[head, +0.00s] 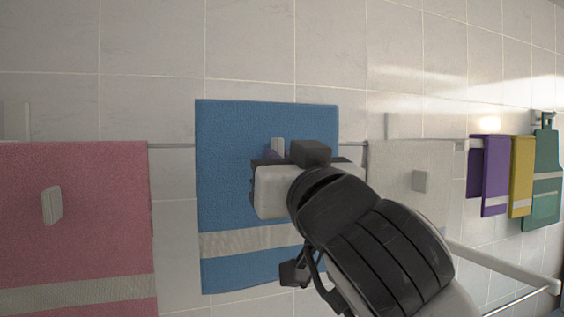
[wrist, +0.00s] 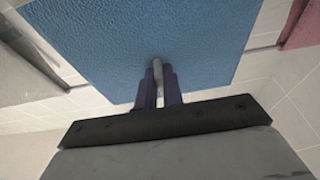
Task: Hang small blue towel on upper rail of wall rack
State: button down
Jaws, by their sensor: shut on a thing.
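The blue towel (head: 240,150) has a pale band near its bottom. It hangs flat and upright in the middle of the head view. It fills much of the wrist view (wrist: 120,40). A small grey tab (head: 277,146) stands out from its face. My gripper (head: 273,156) is shut on this tab; in the wrist view the dark fingers (wrist: 159,80) close on either side of it. The upper rail (head: 175,145) of the wall rack passes at the towel's sides. The towel's top edge shows higher than the rail; whether they touch is hidden.
A pink towel (head: 90,220) with a grey tab hangs at left. A pale grey towel (head: 405,160) hangs close at right, partly behind my arm. Purple (head: 495,170), yellow (head: 521,170) and green (head: 545,170) towels hang further right. A lower white bar (head: 500,264) juts out at bottom right.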

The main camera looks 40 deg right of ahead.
jog(key=shift+f, duration=0.1)
dwell(0.3)
jog(key=shift+w+f+b, duration=0.1)
jog(key=shift+f+b, duration=1)
jog(key=shift+b, duration=0.15)
jog(key=shift+f, duration=0.1)
notch_tip(320, 180, down, 3)
jog(key=b, duration=0.2)
jog(key=shift+b, duration=0.4)
jog(key=shift+r, duration=0.2)
jog(key=c, duration=1.1)
grip_release()
jog(key=shift+o, duration=0.2)
